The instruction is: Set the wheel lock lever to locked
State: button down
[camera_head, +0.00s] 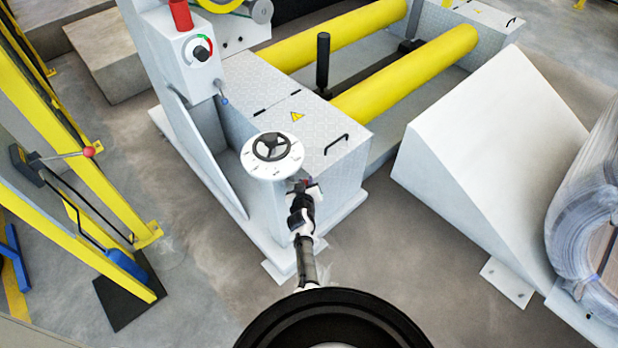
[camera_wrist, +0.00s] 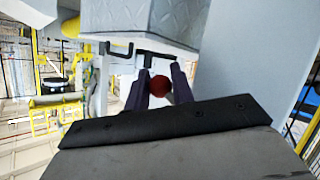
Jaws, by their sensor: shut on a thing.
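A black handwheel (camera_head: 271,147) sits on a round white dial plate on top of a grey machine housing in the head view. My gripper (camera_head: 306,187) is just below and right of this plate, at the housing's front. In the wrist view my gripper (camera_wrist: 161,82) is shut with a red ball knob (camera_wrist: 159,85) between its two dark fingers. The knob appears to be the end of the wheel lock lever. The lever's shaft and its lock markings are mostly hidden, so I cannot tell its setting.
A control box (camera_head: 194,58) with a black rotary knob stands behind the handwheel. Two yellow rollers (camera_head: 405,75) lie beyond the housing. A grey wedge-shaped block (camera_head: 490,150) and a wrapped coil (camera_head: 590,220) are at right. A yellow frame (camera_head: 60,130) with another red-knobbed lever (camera_head: 88,152) is at left.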

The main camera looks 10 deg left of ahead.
jog(key=shift+a+r+m+g+y+p, duration=0.1)
jog(key=shift+a+m+g+y+p, duration=0.35)
jog(key=shift+p, duration=1.1)
jog(key=c, duration=1.3)
grip_release()
jog(key=shift+c, duration=0.2)
jog(key=shift+o, duration=0.4)
jog(key=shift+s+d+f, duration=0.1)
jog(key=shift+s+f, duration=0.1)
jog(key=shift+f, duration=0.25)
jog(key=shift+s+f, duration=0.15)
jog(key=shift+f, duration=0.1)
